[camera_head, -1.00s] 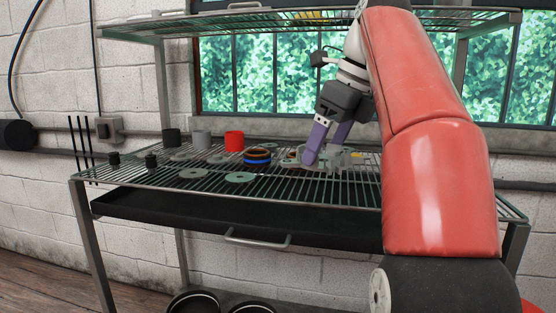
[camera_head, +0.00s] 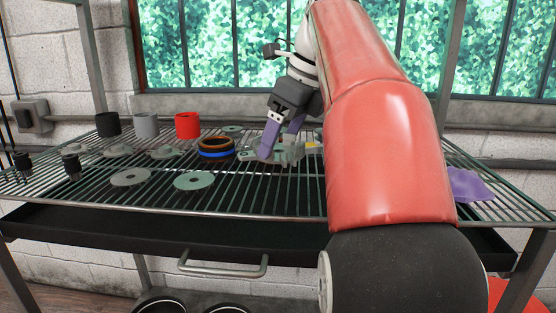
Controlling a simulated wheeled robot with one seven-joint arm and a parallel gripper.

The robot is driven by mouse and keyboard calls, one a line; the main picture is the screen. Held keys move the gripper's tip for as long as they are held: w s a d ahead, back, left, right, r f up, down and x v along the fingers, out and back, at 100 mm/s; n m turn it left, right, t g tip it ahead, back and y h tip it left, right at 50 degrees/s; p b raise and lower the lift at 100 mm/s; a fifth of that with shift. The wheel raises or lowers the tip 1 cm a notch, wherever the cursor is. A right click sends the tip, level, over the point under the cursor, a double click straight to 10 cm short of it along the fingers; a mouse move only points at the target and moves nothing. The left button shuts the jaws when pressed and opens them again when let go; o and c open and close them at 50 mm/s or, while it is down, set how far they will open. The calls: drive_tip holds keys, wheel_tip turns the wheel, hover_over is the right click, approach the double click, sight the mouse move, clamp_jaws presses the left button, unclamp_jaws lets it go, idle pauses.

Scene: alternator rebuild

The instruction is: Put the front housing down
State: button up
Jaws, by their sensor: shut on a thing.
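My gripper (camera_head: 279,147), with purple fingers, points down at the middle of the wire rack shelf (camera_head: 250,200). It is shut on a grey metal part, which I take to be the front housing (camera_head: 290,154). The housing is low, at or just above the wires; I cannot tell whether it touches them. The fingers and my arm hide part of it.
A copper and blue ring (camera_head: 215,147) is just left of my gripper. Flat discs (camera_head: 194,181) lie in front. Red (camera_head: 187,125), grey (camera_head: 146,125) and black (camera_head: 108,124) cylinders stand back left. A purple cloth-like piece (camera_head: 469,186) lies right. The front centre wires are bare.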

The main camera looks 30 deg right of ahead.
sight(286, 152)
drive_tip(key=shift+f+b, duration=0.5)
drive_tip(key=shift+f, duration=2.1)
drive_tip(key=shift+f, duration=0.15)
drive_tip(key=o, duration=1.1)
drive_tip(key=shift+s+r, duration=0.1)
drive_tip(key=shift+r, duration=0.4)
drive_tip(key=p+v, duration=0.1)
drive_tip(key=v, duration=0.5)
drive_tip(key=shift+s+d+r, duration=0.1)
drive_tip(key=shift+s+r, duration=0.05)
drive_tip(key=shift+r, duration=0.2)
drive_tip(key=shift+s, duration=0.1)
